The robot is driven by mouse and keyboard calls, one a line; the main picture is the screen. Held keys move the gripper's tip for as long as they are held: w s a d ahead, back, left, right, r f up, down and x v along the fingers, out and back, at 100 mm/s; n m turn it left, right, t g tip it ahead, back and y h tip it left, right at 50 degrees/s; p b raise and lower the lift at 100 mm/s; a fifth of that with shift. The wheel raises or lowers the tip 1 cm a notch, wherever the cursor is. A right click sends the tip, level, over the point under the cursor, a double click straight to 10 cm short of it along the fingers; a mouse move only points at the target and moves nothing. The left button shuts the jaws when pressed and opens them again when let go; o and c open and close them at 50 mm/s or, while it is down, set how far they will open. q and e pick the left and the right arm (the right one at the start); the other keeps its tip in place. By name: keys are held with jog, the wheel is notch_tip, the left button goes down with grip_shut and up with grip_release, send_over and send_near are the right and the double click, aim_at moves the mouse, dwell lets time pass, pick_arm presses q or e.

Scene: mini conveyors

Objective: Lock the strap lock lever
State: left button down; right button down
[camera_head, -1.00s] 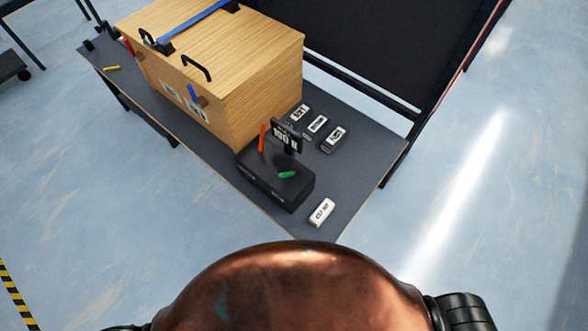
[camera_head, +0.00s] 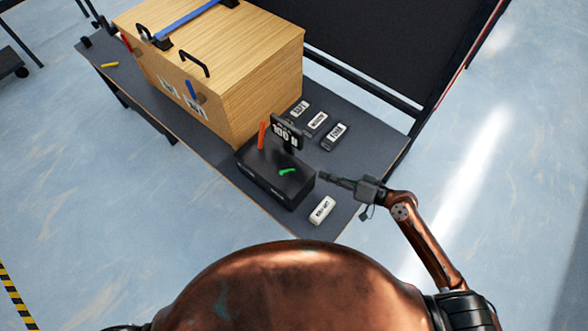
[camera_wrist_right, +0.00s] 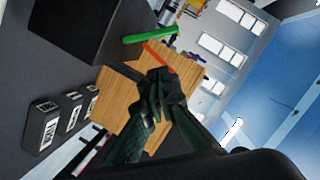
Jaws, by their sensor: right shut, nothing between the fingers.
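A wooden box (camera_head: 262,95) stands on the dark table, with a blue strap (camera_head: 190,17) across its top and a black buckle (camera_head: 161,43). A blue lever (camera_head: 191,90) and a red lever (camera_head: 126,43) show at its front. Beside the box is a black unit (camera_head: 270,182) with an orange lever (camera_head: 262,134), a green lever (camera_head: 287,171) and a display (camera_head: 287,134). I cannot tell which lever is the strap lock. My right gripper (camera_head: 325,176) is shut and empty, just right of the black unit. In the wrist view its fingers (camera_wrist_right: 160,82) overlap the wooden box (camera_wrist_right: 113,103).
A yellow piece (camera_head: 110,65) lies at the table's left end. A dark panel (camera_head: 370,50) stands behind the table.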

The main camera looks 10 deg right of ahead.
aim_at(286, 172)
jog(key=shift+y, duration=0.4)
jog(key=x, duration=0.3)
jog(key=s+x, duration=0.1)
jog(key=x, duration=0.3)
jog(key=a+p+x, duration=0.1)
jog(key=x, duration=0.3)
jog(key=shift+s+a+r, duration=0.1)
jog(key=shift+s+r, duration=0.05)
jog(key=shift+r, duration=0.05)
jog(key=shift+s+a+f, duration=0.15)
jog(key=shift+a+f, duration=0.05)
jog(key=shift+f, duration=0.05)
jog(key=shift+s+a+f+n+h+p, duration=0.35)
jog(key=shift+s+a+n, duration=0.2)
jog(key=shift+n, duration=0.25)
